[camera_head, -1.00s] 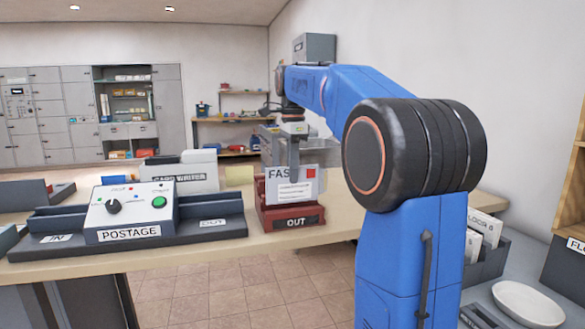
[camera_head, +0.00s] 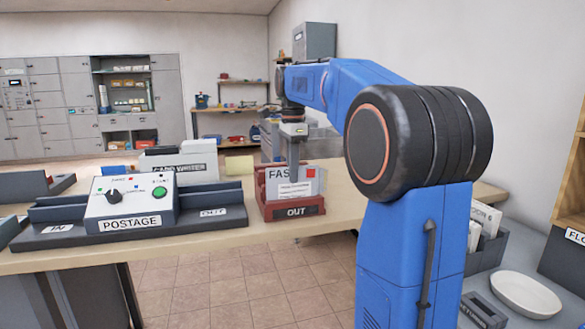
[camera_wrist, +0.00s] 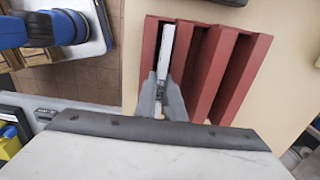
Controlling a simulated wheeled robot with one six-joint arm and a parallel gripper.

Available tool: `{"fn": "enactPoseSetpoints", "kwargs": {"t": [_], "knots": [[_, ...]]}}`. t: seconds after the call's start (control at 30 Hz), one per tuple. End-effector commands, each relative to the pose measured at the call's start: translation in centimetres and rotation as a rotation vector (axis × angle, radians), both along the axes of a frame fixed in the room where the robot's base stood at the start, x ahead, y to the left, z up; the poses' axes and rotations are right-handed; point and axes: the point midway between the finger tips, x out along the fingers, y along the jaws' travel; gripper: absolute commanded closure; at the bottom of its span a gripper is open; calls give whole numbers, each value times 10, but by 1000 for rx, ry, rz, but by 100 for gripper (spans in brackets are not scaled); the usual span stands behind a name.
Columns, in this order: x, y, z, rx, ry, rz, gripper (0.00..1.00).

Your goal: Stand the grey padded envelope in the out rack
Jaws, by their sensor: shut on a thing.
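The grey padded envelope (camera_head: 281,186) is pale, with a red square, a white label and partly hidden lettering. It stands upright in the red rack marked OUT (camera_head: 318,210), its lower part behind the rack's front. In the wrist view the envelope (camera_wrist: 168,45) shows as a thin pale strip inside the leftmost slot of the red rack (camera_wrist: 218,72). My gripper (camera_head: 293,178) points down and is shut on the envelope's top edge. In the wrist view my gripper's fingers (camera_wrist: 163,92) close on the strip's near end. The envelope's bottom edge is hidden.
The grey postage machine (camera_head: 130,207) stands left of the rack on the wooden counter (camera_head: 200,245). A card writer (camera_head: 180,165) is behind it. The rack's other slots look empty. A white dish (camera_head: 526,295) lies on the grey surface at right.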

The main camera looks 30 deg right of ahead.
Motion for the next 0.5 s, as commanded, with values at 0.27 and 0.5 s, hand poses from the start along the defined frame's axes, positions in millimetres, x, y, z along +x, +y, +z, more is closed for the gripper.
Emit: {"fn": "enactPoseSetpoints", "kwargs": {"t": [0.27,0.5], "knots": [[0,0,-16,0,0,0,100],[-1,0,-29,2,6,0,100]]}}
